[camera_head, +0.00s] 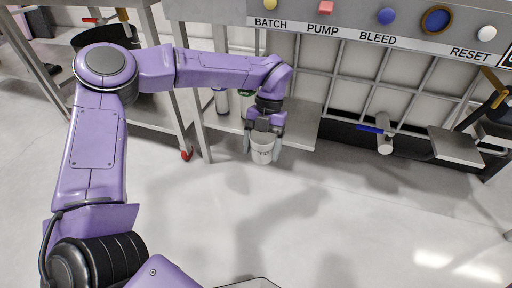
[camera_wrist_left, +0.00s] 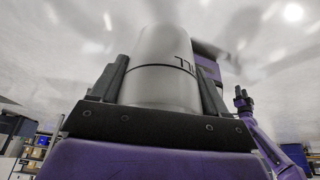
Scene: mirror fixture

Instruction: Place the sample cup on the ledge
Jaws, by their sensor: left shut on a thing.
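The sample cup (camera_head: 262,155) is a small whitish cup with dark lettering. My left gripper (camera_head: 262,147) is shut on it, with one finger on each side, and holds it upright in the head view. In the left wrist view the cup (camera_wrist_left: 163,75) fills the space between the two fingers of the left gripper (camera_wrist_left: 165,85). A grey shelf (camera_head: 302,125) lies behind the gripper, below the panel. A flat grey plate (camera_head: 457,146) juts out farther right. I cannot tell which is the ledge. My right gripper (camera_wrist_left: 243,98) is small at the right of the wrist view.
A panel with labelled buttons (camera_head: 386,16) runs along the top, above a wire grid (camera_head: 345,85). A pipe valve with a blue handle (camera_head: 370,129) sticks out between shelf and plate. A bottle (camera_head: 221,101) stands behind my left forearm. The floor in front is clear.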

